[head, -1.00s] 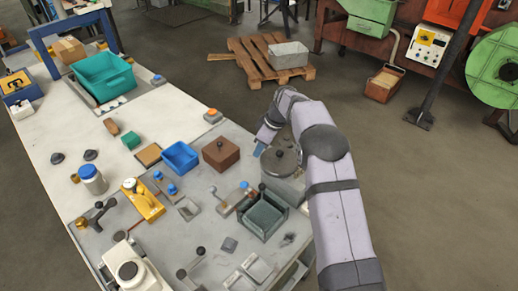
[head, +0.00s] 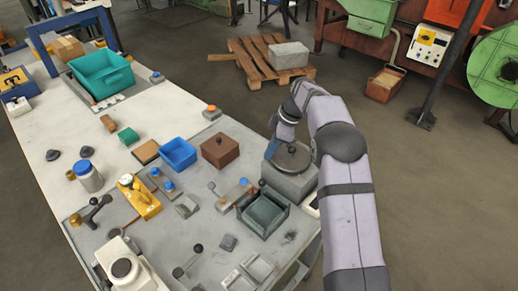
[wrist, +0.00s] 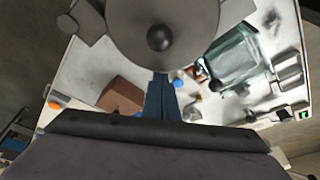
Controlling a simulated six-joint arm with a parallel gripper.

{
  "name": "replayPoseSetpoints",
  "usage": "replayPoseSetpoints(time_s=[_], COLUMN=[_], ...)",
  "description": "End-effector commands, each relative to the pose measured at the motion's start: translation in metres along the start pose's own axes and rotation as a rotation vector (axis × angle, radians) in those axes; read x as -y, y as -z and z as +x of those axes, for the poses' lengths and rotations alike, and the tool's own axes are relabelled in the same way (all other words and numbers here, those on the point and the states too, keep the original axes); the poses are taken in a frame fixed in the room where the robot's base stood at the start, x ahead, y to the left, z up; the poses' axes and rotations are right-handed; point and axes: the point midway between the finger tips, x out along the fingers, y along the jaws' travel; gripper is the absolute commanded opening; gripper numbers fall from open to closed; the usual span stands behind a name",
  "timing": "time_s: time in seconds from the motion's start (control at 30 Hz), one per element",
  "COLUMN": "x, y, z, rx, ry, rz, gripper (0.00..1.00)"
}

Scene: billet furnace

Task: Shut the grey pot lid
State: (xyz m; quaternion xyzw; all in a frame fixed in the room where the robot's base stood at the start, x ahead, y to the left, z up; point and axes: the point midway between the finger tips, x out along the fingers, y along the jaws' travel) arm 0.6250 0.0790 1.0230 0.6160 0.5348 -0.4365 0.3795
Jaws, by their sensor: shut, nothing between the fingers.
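The grey pot (head: 290,184) is a block-shaped body at the table's right edge in the head view. Its round grey lid (head: 300,163) with a dark knob lies flat over the top, and no opening shows. In the wrist view the lid (wrist: 190,30) fills the top middle, with its dark knob near the centre. My gripper (head: 270,151) is at the lid's left rim in the head view, its blue fingers shut and empty. In the wrist view the fingertips (wrist: 161,78) meet the lid's lower edge; whether they touch it is hard to tell.
Levers and small fixtures crowd the table's front. Open floor lies to the right.

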Motion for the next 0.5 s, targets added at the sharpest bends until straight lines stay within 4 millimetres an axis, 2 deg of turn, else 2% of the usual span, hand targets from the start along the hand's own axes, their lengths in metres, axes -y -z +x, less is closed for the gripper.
replayPoseSetpoints(time_s=[0.2, 0.5], x=[0.006, 0.008], y=[-0.015, -0.021], z=[-0.003, -0.007], rx=[0.001, 0.001], ry=[0.014, 0.014], rz=[-0.042, -0.042], gripper=[0.0, 0.0])
